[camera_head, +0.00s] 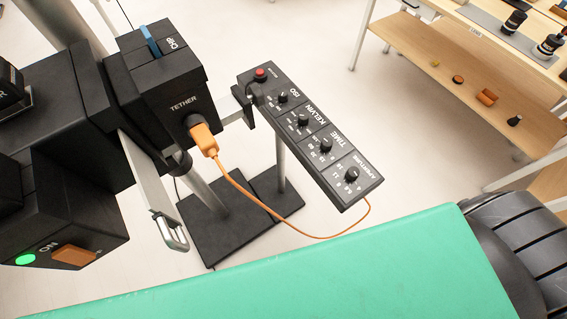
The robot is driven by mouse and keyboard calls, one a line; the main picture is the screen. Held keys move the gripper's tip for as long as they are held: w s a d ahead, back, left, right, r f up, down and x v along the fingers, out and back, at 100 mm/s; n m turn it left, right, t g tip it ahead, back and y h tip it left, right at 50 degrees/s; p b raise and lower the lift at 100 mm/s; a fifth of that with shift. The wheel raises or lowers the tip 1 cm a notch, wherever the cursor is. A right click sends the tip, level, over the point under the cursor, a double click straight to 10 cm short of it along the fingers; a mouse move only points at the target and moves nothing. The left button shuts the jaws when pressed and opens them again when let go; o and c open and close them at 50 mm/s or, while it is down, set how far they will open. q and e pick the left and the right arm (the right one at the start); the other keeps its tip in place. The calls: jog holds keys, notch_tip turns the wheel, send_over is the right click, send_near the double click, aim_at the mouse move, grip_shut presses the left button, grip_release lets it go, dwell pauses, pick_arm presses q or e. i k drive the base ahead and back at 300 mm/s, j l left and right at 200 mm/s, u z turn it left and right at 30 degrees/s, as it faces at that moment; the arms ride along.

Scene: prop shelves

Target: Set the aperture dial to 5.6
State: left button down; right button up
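The aperture dial (351,174) is a small black knob at the near right end of a long dark control panel (308,132). The panel is held tilted on a stand at the middle of the head view. Small white numbers lie along the dial's lower left side; they are too small to tell surely which one the pointer faces. Neither of my grippers shows in the head view, and nothing touches the dial.
The ISO (283,97), Kelvin (303,121) and time (325,146) dials sit beside it, with a red button (260,74) at the far end. An orange tether cable (240,190) loops below the panel. A green surface (300,275) fills the foreground; shelves (455,65) stand right.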

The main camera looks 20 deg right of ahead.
aim_at(353, 172)
jog(key=k+l+z, duration=0.1)
jog(key=z, duration=0.35)
jog(key=l+z, duration=0.4)
